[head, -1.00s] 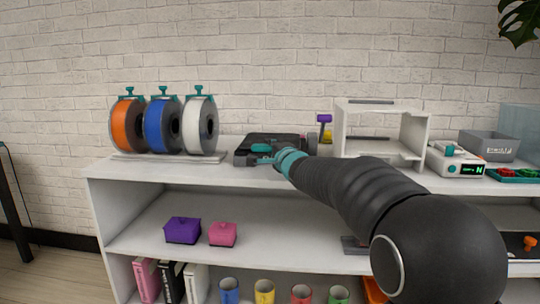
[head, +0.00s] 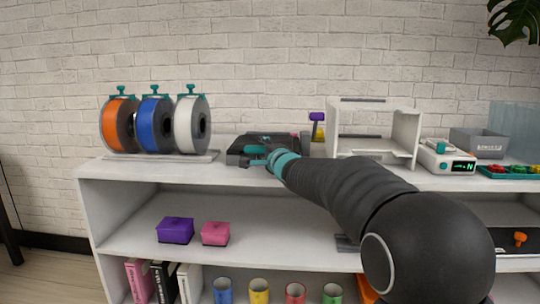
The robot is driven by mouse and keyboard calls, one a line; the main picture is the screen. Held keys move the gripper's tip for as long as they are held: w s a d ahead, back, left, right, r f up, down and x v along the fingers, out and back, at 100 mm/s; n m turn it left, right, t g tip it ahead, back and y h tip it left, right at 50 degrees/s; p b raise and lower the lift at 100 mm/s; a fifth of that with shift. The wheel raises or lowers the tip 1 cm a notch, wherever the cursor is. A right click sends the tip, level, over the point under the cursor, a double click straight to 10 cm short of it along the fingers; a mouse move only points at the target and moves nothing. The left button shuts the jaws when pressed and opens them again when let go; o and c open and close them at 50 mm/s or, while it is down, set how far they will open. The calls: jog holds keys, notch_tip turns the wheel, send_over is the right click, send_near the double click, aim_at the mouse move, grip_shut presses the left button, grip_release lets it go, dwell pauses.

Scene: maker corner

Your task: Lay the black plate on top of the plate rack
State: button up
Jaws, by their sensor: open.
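A dark, flat, boxy item (head: 240,147) lies on the shelf top, left of centre. The black plate seems to be part of it or on it, but I cannot tell them apart.
Orange, blue and white spools (head: 155,125) stand on the left. A purple-topped tool (head: 317,125) stands between the dark item and the rack. A white device with a display (head: 447,158) and a grey bin (head: 478,142) are to the right.

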jog(key=shift+f+b, duration=0.2)
jog(key=shift+b, duration=0.15)
jog(key=shift+s+d+r, duration=0.1)
jog(key=shift+s+r, duration=0.1)
jog(key=shift+s, duration=0.05)
jog(key=s+d+f+n+g+h+p, duration=0.15)
jog(key=s+d+f+h, duration=0.25)
jog(key=s+d, duration=0.8)
jog(key=s+d+f+n+g+h, duration=0.35)
jog(key=s+d, duration=0.45)
jog(key=s, duration=0.7)
jog(key=s+d+f+n+g+p, duration=0.1)
jog(key=s+f+n+g, duration=0.2)
jog(key=s, duration=0.8)
jog(key=s+f+n+g, duration=0.2)
jog(key=s+f+n, duration=0.3)
jog(key=s, duration=0.6)
notch_tip(320, 180, down, 2)
jog(key=shift+d+f+g+p, duration=0.1)
jog(key=shift+d+g+p, duration=0.3)
